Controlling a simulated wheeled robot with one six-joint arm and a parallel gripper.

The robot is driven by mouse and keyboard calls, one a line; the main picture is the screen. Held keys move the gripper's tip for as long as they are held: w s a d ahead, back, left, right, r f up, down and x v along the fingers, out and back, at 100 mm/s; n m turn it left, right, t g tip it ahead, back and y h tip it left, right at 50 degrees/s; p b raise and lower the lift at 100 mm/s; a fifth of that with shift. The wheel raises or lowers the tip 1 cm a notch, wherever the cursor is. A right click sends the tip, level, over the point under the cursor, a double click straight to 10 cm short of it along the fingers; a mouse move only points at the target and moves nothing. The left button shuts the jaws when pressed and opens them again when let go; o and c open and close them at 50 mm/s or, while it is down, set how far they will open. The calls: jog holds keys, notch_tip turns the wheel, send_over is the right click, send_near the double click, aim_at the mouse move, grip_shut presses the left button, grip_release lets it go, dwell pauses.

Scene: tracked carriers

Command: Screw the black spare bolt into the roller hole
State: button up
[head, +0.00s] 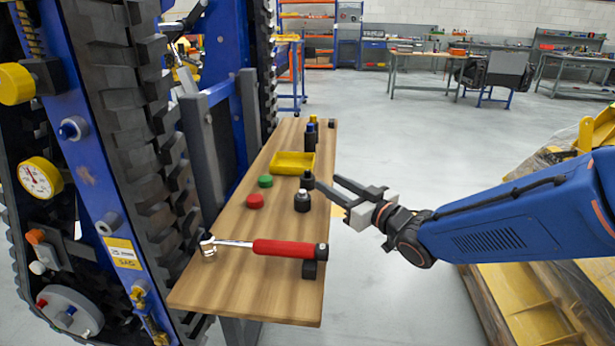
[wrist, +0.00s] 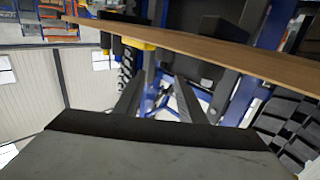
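My gripper (head: 327,181) is open, its two dark fingers apart with nothing seen between them. It reaches in from the right to the right edge of the wooden bench. In the wrist view the open fingers (wrist: 160,90) point toward the bench edge. A small dark upright piece (head: 308,180) stands by the fingertips; I cannot tell whether they touch. A black piece with a pale ring (head: 302,201) stands just nearer on the bench. Which dark piece is the black spare bolt is unclear. The tracked carrier's blue frame (head: 92,185) carries several bolts; I cannot identify the roller hole.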

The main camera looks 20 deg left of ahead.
aim_at(310, 173)
jog(key=x, duration=0.9)
jog(key=shift+s+a+f, duration=0.15)
jog(key=shift+s+a, duration=0.05)
jog(key=shift+s, duration=0.05)
jog(key=shift+w+a, duration=0.35)
jog(key=shift+a, duration=0.1)
grip_shut()
